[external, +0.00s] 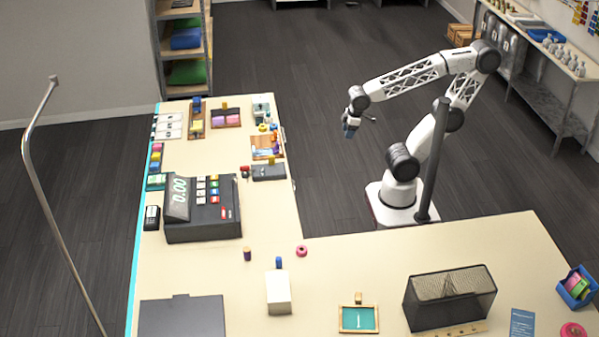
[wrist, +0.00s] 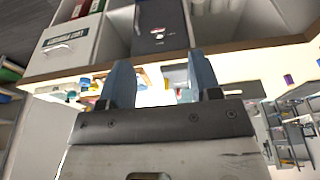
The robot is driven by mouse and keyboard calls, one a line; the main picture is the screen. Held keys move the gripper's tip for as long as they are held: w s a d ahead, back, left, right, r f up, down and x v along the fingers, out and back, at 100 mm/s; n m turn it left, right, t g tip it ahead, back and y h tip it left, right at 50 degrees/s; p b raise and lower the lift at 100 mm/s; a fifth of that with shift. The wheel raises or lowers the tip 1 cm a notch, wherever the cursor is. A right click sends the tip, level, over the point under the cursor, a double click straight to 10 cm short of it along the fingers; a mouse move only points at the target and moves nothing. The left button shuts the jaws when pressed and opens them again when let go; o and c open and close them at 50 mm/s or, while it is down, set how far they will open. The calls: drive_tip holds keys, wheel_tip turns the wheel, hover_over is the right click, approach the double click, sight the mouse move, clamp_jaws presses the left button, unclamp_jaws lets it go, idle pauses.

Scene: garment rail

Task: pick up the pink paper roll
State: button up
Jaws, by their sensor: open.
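A small pink roll (external: 302,251) with a dark centre lies on the cream counter (external: 345,240), near its inner corner. A second round pink thing (external: 573,332) lies at the counter's bottom right and is partly cut off by the frame edge. I cannot tell which of the two is the pink paper roll. My gripper (external: 350,128) hangs in the air beyond the counter, over the dark floor, well away from both. In the wrist view my gripper (wrist: 160,82) has its two blue fingers apart with nothing held between them. I cannot make out a pink roll there.
A cash register (external: 203,210) stands on the left counter. A purple spool (external: 247,254), a blue spool (external: 279,262) and a white box (external: 278,293) are left of or in front of the small pink roll. A black mesh bin (external: 450,298) stands to the right.

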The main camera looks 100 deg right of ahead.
drive_tip(key=o, duration=0.4)
drive_tip(key=shift+c, duration=0.2)
drive_tip(key=w+a+f+n+t+y, duration=0.1)
drive_tip(key=w+a+f+n+t, duration=0.1)
drive_tip(key=w+a, duration=0.5)
drive_tip(key=w+a+f+n+t+y, duration=0.1)
drive_tip(key=w+a+f+n+t, duration=0.15)
drive_tip(key=w, duration=0.85)
drive_tip(key=w+a+f+n+t+y, duration=0.1)
drive_tip(key=w+a+t, duration=0.1)
drive_tip(key=w+a, duration=0.5)
drive_tip(key=w+a+f+n+y, duration=0.2)
drive_tip(key=w+a+f+y, duration=0.1)
drive_tip(key=a, duration=0.4)
drive_tip(key=w+a+f+n+y, duration=0.2)
drive_tip(key=a, duration=0.4)
drive_tip(key=s+a+f+n+g+y, duration=0.1)
drive_tip(key=a+f+n+y, duration=0.1)
drive_tip(key=a, duration=0.5)
drive_tip(key=s+a+f+n+g+y, duration=0.2)
drive_tip(key=a+f+y, duration=0.2)
drive_tip(key=a, duration=0.4)
drive_tip(key=shift+s+f+y, duration=0.3)
drive_tip(key=shift+f+y, duration=0.1)
drive_tip(key=shift+f, duration=0.1)
